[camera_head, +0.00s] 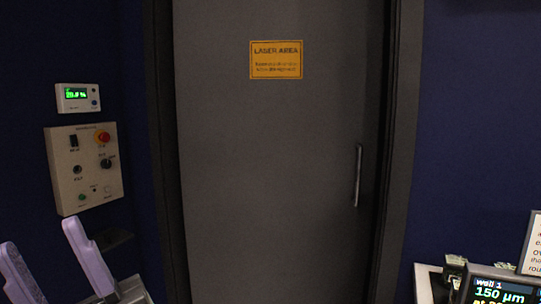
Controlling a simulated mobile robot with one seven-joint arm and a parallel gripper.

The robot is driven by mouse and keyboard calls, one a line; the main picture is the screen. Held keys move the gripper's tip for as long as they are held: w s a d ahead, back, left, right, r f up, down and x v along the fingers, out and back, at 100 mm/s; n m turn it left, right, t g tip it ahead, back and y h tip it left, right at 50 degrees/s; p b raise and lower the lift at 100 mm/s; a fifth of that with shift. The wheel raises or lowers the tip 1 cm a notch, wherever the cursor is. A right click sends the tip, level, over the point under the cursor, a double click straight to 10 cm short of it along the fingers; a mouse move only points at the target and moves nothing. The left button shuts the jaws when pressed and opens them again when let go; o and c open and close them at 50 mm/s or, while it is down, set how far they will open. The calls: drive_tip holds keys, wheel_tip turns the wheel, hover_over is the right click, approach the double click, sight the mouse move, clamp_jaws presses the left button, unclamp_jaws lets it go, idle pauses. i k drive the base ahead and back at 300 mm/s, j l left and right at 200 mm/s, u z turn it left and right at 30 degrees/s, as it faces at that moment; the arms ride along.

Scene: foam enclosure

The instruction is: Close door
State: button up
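A tall dark grey door (255,160) fills the middle of the head view, inside a darker frame (402,130). It carries a yellow "LASER AREA" sign (276,60) near the top and an upright metal handle (357,176) near its right edge. No clear opening shows around the door, but I cannot tell whether it is fully flush or latched. Its top and bottom edges are out of view. I cannot make out my gripper in this view, and nothing touches the handle.
A beige control panel (85,168) with a red button and a small green display (77,97) are on the blue wall at left. Lilac upright pieces (88,257) stand at lower left. A dark "150 µm" screen (500,291) stands on a white surface at lower right.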

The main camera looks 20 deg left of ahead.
sight(278, 103)
drive_tip(key=i+j+z, duration=0.2)
drive_tip(key=j, duration=0.25)
drive_tip(key=i+j+z, duration=0.15)
drive_tip(key=j, duration=0.3)
drive_tip(key=i+j+z, duration=0.2)
drive_tip(key=j, duration=0.3)
drive_tip(key=j+z, duration=0.15)
drive_tip(key=j, duration=0.3)
drive_tip(key=i+j+z, duration=0.2)
drive_tip(key=j, duration=0.35)
drive_tip(key=i+j+z, duration=0.25)
drive_tip(key=i+j, duration=0.25)
drive_tip(key=j, duration=0.1)
